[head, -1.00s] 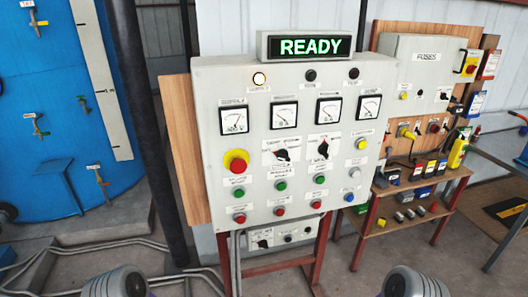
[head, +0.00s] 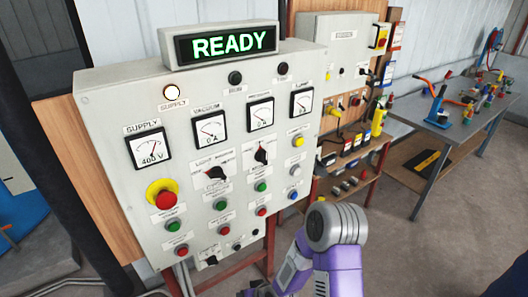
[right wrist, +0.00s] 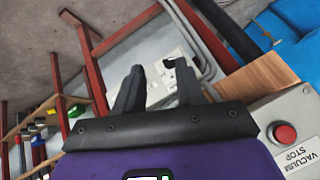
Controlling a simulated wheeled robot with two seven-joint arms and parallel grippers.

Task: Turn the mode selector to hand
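The grey control panel (head: 110,110) stands in front of me in the head view. Two black rotary selectors sit mid-panel: the left one (head: 216,172) and the right one (head: 262,154). Their labels are too small to read surely, so I cannot tell which is the mode selector. My right gripper (right wrist: 158,84) is open and empty in the right wrist view, low by the panel's bottom edge and apart from both selectors. My left gripper is not in view.
A red vacuum stop button (right wrist: 285,133) is beside my right gripper. A red emergency button on yellow (head: 165,195) and several push buttons sit on the panel. A small lower box (right wrist: 170,75) is beyond the fingers. A fuse box (head: 335,50) and workbench (head: 440,130) stand right.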

